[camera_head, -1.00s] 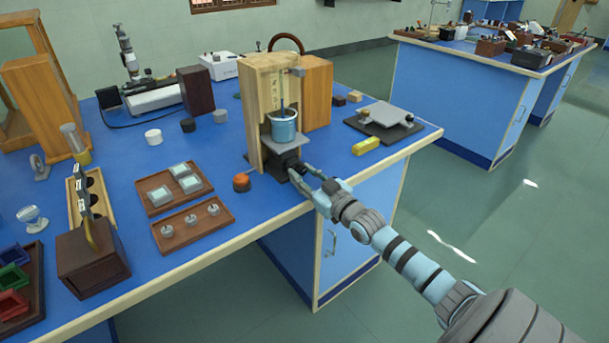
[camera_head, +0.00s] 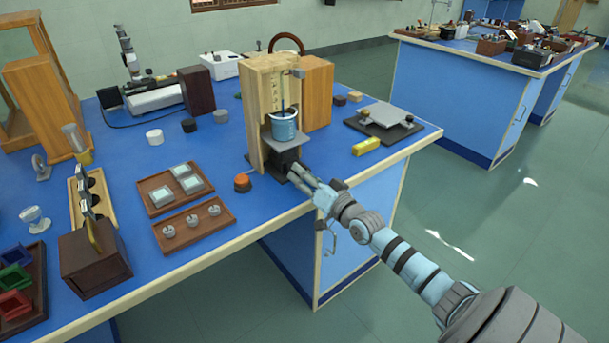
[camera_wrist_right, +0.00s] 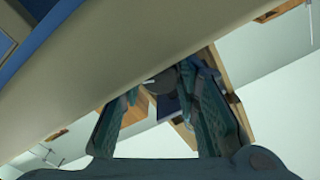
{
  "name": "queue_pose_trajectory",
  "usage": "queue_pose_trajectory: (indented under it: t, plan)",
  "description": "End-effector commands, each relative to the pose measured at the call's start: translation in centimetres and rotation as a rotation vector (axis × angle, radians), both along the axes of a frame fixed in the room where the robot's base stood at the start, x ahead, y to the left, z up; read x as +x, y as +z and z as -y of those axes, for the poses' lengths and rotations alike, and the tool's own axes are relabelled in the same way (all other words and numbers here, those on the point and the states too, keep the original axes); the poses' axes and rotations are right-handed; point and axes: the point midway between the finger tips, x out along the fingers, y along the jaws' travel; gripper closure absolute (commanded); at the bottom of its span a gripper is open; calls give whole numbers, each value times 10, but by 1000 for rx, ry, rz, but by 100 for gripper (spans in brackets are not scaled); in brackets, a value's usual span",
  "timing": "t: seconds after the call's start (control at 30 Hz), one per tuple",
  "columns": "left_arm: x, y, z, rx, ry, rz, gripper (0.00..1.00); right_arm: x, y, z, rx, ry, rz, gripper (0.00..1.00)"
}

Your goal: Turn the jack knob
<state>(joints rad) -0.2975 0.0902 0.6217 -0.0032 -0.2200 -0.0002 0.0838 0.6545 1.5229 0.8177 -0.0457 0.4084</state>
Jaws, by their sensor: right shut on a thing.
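The small lab jack (camera_head: 284,157) stands in front of the wooden cabinet, with its grey top plate (camera_head: 275,142) carrying a blue beaker (camera_head: 285,127). Its knob faces the front right and is mostly hidden by my fingers in the head view. My right gripper (camera_head: 298,174) is shut on the jack knob at the jack's front. In the right wrist view, a round dark grey knob (camera_wrist_right: 163,82) shows between the fingertips of my gripper (camera_wrist_right: 160,95). My left gripper is not in view.
A tall wooden cabinet (camera_head: 255,95) stands behind the jack. A yellow block (camera_head: 366,146) and a plate on a dark base (camera_head: 386,121) lie to the right, by the bench edge.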

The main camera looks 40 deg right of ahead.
Motion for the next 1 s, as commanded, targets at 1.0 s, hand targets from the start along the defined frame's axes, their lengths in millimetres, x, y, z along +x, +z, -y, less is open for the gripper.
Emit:
queue_pose_trajectory:
  t: [1.0]
  plan:
    - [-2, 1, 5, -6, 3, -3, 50, 0, -1, 0, 163, 0, 1, 62]
